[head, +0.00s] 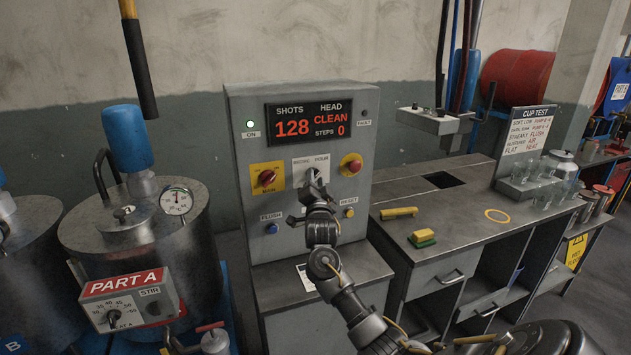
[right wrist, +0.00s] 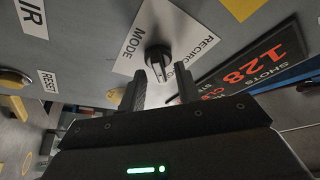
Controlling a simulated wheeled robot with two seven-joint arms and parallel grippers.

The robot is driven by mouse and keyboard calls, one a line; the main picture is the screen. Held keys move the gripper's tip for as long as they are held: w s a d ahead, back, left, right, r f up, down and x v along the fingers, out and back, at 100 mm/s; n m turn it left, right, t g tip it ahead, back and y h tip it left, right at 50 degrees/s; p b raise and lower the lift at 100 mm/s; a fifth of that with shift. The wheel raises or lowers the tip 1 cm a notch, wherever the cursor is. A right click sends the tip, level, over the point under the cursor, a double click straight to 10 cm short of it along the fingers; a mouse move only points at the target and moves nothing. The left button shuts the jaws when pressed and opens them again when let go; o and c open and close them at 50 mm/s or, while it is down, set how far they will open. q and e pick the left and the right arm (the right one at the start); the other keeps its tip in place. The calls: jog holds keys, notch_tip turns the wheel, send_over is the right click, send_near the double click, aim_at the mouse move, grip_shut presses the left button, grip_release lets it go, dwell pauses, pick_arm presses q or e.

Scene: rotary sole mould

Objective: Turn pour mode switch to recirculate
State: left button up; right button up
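The pour mode switch is a dark knob on a white plate (head: 302,165) on the front of the grey cabinet; in the head view my right gripper (head: 313,187) largely hides it. In the right wrist view the knob (right wrist: 157,55) shows clearly on its plate, where "MODE" and part of "RECIRC" can be read. My right gripper (right wrist: 160,74) is open, its dark fingers on either side of the knob's lower end. Whether a finger touches the knob I cannot tell. My left gripper is not in view.
A red knob on a yellow plate (head: 267,179) sits left of the switch, another red knob (head: 351,165) right. Below are a blue flush button (head: 272,228) and a yellow reset button (head: 349,212). The display (head: 309,123) reads 128, CLEAN, steps 0. A workbench (head: 455,225) stands at right.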

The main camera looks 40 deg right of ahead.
grip_shut()
jog(key=shift+n, duration=0.3)
jog(key=n+t+y+b, duration=0.1)
jog(key=n, duration=0.2)
jog(key=shift+f, duration=0.1)
jog(key=n+t+y, duration=0.1)
jog(key=n, duration=0.1)
jog(key=n+t+y+b, duration=0.1)
jog(key=n, duration=0.2)
jog(key=shift+s+d+n, duration=0.1)
jog(key=shift+d+n, duration=0.05)
jog(key=shift+n, duration=0.15)
jog(key=n+y, duration=0.2)
jog(key=n, duration=0.2)
jog(key=n+t+y, duration=0.1)
jog(key=n+y, duration=0.1)
jog(key=n, duration=0.2)
jog(key=shift+d+t, duration=0.15)
jog(key=shift+t, duration=0.15)
jog(key=n+y, duration=0.2)
jog(key=n, duration=0.2)
jog(key=n+y, duration=0.2)
jog(key=n, duration=0.2)
jog(key=shift+g, duration=0.4)
